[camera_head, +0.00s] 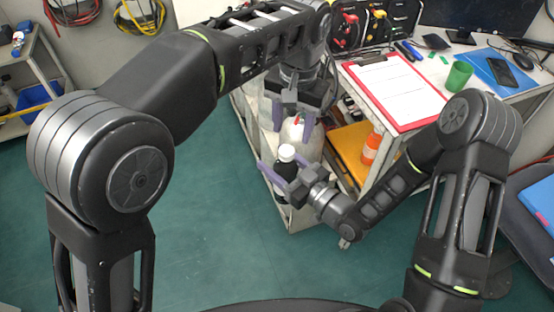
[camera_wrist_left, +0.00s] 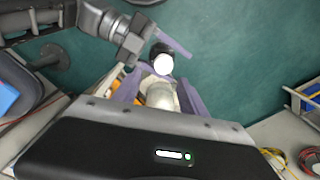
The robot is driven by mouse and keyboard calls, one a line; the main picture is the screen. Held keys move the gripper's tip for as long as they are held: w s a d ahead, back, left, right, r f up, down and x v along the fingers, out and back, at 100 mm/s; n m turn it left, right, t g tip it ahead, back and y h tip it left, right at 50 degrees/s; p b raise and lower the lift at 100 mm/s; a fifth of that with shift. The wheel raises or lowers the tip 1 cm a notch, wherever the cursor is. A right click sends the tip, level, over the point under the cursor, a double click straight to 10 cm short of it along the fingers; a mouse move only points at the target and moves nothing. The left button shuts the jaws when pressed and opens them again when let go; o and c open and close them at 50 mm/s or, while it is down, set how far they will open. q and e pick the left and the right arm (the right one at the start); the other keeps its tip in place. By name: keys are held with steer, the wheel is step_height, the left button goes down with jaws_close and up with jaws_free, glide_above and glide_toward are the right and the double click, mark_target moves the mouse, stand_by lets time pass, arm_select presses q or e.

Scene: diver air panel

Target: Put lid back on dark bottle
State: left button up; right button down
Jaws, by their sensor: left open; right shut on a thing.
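The dark bottle (camera_head: 281,170) is held upright in my right gripper (camera_head: 285,181), which is shut on its side. A white lid (camera_head: 287,152) shows on top of the bottle; whether it is seated or only resting I cannot tell. In the left wrist view the lid (camera_wrist_left: 162,64) is a bright white disc, with the dark bottle (camera_wrist_left: 158,48) mostly hidden under it. My left gripper (camera_head: 292,118) is open, pointing down, above and behind the bottle. No object shows held between its purple fingers, and it is apart from the lid.
A pale rounded tank (camera_head: 304,138) with a red part stands behind the bottle. To the right is a table with a red clipboard (camera_head: 395,90) and a green cup (camera_head: 458,76). An orange bottle (camera_head: 371,149) sits on its lower shelf. Green floor (camera_head: 215,220) is clear.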

mark_target(286, 150)
arm_select(q)
steer(key=n, duration=0.1)
steer(key=a+r+n, duration=0.1)
steer(key=n, duration=0.2)
steer(key=shift+w+a+r, duration=0.15)
steer(key=shift+w+r, duration=0.1)
steer(key=shift+w, duration=0.1)
steer(key=shift+s+n, duration=0.2)
steer(key=shift+n, duration=0.3)
steer(key=shift+f, duration=4)
steer(key=shift+c, duration=0.4)
jaws_close()
steer(key=shift+o, duration=1.2)
jaws_free()
